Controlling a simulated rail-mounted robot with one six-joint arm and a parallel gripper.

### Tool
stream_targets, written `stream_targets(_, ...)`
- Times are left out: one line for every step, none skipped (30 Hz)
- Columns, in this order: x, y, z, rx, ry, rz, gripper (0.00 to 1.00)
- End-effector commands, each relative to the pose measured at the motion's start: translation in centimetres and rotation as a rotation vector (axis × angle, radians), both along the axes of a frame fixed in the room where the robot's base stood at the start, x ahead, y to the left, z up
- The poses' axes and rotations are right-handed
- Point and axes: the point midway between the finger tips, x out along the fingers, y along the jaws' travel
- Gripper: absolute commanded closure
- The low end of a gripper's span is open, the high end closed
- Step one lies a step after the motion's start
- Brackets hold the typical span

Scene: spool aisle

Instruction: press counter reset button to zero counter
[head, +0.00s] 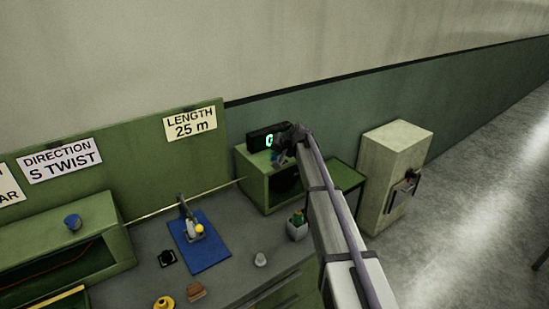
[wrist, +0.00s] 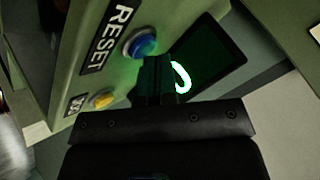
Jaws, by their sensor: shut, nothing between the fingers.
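A yellow button (wrist: 104,101) is lower on the same panel. The counter's dark display (wrist: 212,62) shows a lit green curved digit, partly hidden by my fingers. In the head view the counter display (head: 262,138) stands on a green cabinet (head: 254,182), with a green digit like a 0 showing. My gripper (wrist: 155,65) is shut and empty, its tips right beside the blue button; I cannot tell whether they touch. In the head view the arm hides both buttons.
A beige cabinet (head: 392,165) stands to the right. A sign reading LENGTH 25 m (head: 190,123) hangs on the green board.

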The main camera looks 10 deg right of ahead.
Motion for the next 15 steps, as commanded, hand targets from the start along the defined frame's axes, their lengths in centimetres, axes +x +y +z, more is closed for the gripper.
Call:
stream_targets(0.0, 0.0, 0.6, 0.0, 0.0, 0.0, 1.0)
stream_targets(0.0, 0.0, 0.8, 0.0, 0.0, 0.0, 1.0)
stream_targets(0.0, 0.0, 1.0, 0.0, 0.0, 0.0, 1.0)
stream_targets(0.0, 0.0, 1.1, 0.0, 0.0, 0.0, 1.0)
stream_targets(0.0, 0.0, 1.2, 0.0, 0.0, 0.0, 1.0)
stream_targets(0.0, 0.0, 1.1, 0.0, 0.0, 0.0, 1.0)
stream_targets(0.0, 0.0, 1.0, 0.0, 0.0, 0.0, 1.0)
stream_targets(0.0, 0.0, 1.0, 0.0, 0.0, 0.0, 1.0)
stream_targets(0.0, 0.0, 1.0, 0.0, 0.0, 0.0, 1.0)
stream_targets(0.0, 0.0, 1.0, 0.0, 0.0, 0.0, 1.0)
stream_targets(0.0, 0.0, 1.0, 0.0, 0.0, 0.0, 1.0)
stream_targets(0.0, 0.0, 1.0, 0.0, 0.0, 0.0, 1.0)
stream_targets(0.0, 0.0, 1.2, 0.0, 0.0, 0.0, 1.0)
stream_targets(0.0, 0.0, 1.4, 0.0, 0.0, 0.0, 1.0)
stream_targets(0.0, 0.0, 1.8, 0.0, 0.0, 0.0, 1.0)
